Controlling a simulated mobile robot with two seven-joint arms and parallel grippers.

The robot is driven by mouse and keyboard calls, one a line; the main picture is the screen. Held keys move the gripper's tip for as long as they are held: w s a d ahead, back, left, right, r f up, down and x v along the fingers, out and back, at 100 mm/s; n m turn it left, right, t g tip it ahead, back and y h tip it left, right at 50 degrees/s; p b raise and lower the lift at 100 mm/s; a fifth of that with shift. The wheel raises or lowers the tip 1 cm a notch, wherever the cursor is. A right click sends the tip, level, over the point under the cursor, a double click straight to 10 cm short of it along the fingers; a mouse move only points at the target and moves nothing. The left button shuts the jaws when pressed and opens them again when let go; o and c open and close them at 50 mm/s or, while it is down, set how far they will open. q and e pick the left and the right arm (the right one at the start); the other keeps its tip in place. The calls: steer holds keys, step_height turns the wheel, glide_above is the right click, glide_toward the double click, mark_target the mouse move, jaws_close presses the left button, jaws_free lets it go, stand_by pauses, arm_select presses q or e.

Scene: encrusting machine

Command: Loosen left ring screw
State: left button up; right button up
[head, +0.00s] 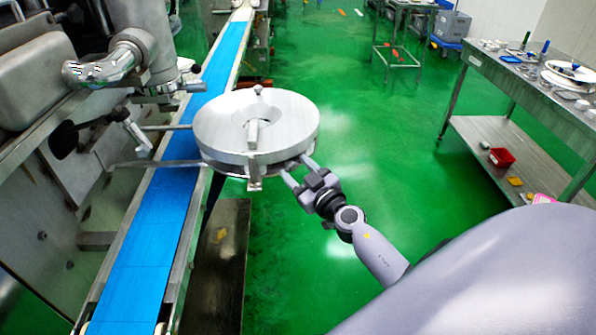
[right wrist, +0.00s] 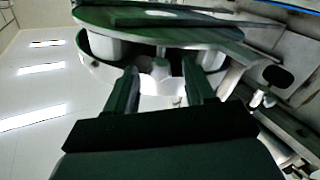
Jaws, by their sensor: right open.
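A round metal ring assembly (head: 220,128) with a hole in its middle sits over the blue conveyor. A small knob (head: 258,89) stands on its far rim and a bar (head: 252,135) lies by its hole. My right gripper (head: 297,169) is open at the near right underside of the ring. In the right wrist view its two dark fingers (right wrist: 160,74) point up under the ring plate (right wrist: 160,35). A pale faceted knob (right wrist: 160,67), perhaps a ring screw, shows between the fingertips; I cannot tell whether they touch it. My left gripper is not in view.
The blue conveyor (head: 150,230) runs beneath the ring, beside the metal machine (head: 40,90) on the left. A steel table (head: 540,90) with tools and dishes stands at the right. The green floor (head: 375,140) between is mostly clear.

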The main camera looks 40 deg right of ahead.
jaws_close()
